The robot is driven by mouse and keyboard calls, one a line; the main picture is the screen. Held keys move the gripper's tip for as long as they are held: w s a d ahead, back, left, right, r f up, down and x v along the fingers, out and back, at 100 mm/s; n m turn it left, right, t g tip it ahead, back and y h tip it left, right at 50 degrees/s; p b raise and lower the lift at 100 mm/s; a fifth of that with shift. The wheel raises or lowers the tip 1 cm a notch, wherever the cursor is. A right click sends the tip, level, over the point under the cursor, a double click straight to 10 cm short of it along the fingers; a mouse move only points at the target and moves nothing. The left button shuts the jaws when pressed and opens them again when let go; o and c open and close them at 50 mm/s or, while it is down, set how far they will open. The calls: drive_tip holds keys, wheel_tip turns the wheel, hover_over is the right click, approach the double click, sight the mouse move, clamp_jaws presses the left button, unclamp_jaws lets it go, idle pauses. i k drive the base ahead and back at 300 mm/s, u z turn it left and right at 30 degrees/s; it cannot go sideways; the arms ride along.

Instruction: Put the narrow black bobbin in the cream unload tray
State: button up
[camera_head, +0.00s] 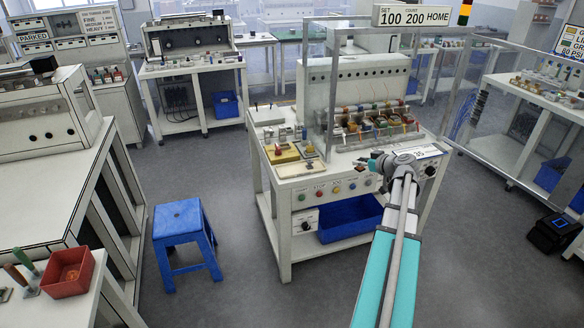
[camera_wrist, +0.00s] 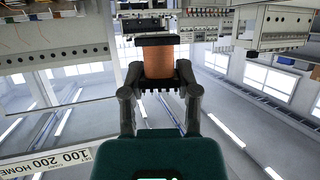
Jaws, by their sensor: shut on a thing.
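My gripper (camera_head: 378,164) is above the front right of the winding bench (camera_head: 300,190). In the wrist view my gripper (camera_wrist: 160,92) is shut on a bobbin (camera_wrist: 159,60) wound with copper-coloured wire, with black flanges at both ends. The bobbin sits between the two dark fingers, clear of any surface in that view. In the head view the held bobbin is too small or hidden to make out. A yellow fixture (camera_head: 281,155) stands at the bench's left front.
Several coloured spools (camera_head: 372,122) stand in rows on the bench behind a clear guard (camera_head: 333,85). A blue bin (camera_head: 350,222) is under the bench. A blue stool (camera_head: 183,232) stands on open floor at left. A red bin (camera_head: 68,272) is at lower left.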

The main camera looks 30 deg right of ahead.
sight(294, 170)
drive_tip(key=i, duration=0.85)
drive_tip(key=z, duration=0.05)
